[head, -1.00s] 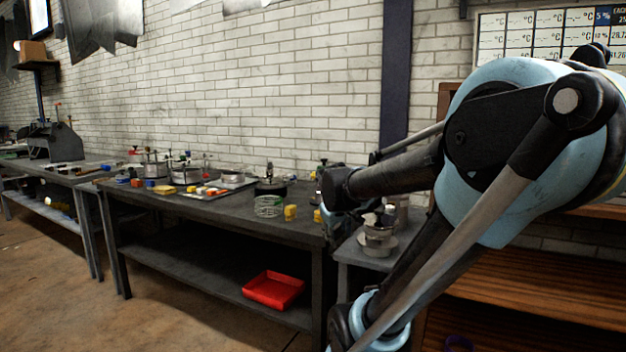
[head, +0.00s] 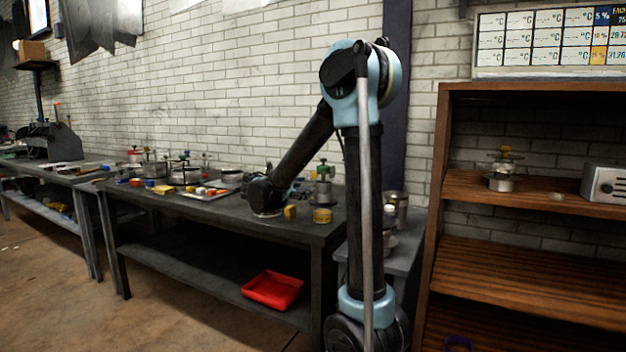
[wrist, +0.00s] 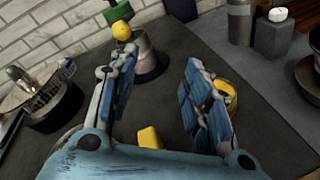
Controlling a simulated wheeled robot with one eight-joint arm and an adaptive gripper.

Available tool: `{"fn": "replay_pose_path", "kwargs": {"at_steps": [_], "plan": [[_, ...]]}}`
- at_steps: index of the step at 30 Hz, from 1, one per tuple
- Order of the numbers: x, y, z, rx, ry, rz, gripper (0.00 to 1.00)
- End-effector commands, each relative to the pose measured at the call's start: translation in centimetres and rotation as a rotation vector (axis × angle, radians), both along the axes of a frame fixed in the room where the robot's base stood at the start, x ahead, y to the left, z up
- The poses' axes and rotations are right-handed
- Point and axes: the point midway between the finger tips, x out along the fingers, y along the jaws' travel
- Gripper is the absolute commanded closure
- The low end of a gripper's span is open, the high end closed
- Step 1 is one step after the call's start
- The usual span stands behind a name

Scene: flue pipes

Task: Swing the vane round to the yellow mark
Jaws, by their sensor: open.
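My gripper (wrist: 154,72) is open and empty, its two blue-padded fingers spread over the dark bench. In the head view it (head: 266,194) is low over the bench's right part. A grey metal pipe fitting (wrist: 146,52) with a dark base stands beyond the fingertips, apart from them. It carries a yellow ball (wrist: 121,30) and a green part (wrist: 116,12) on top. In the head view the fitting (head: 323,186) stands upright near the bench's right end. I cannot tell which part is the vane, and I cannot make out a yellow mark on the fitting.
A yellow block (wrist: 150,138) lies below the fingers. A yellow-rimmed tin (head: 322,216) is partly behind the right finger in the wrist view. A metal pot-like thing (wrist: 38,98) stands left. A red tray (head: 273,290) is on the lower shelf. Bare bench shows between items.

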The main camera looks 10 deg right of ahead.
Motion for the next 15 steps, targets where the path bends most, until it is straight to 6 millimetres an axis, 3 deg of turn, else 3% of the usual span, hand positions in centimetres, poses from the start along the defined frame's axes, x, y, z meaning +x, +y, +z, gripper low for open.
{"fn": "replay_pose_path", "kwargs": {"at_steps": [3,7,15], "plan": [[1.3,2.7,0.6,-0.134,0.005,0.025,0.55],[1.9,4.5,1.2,-0.234,0.007,0.035,0.55],[2.8,4.8,1.4,-0.288,0.008,0.037,0.55]]}}
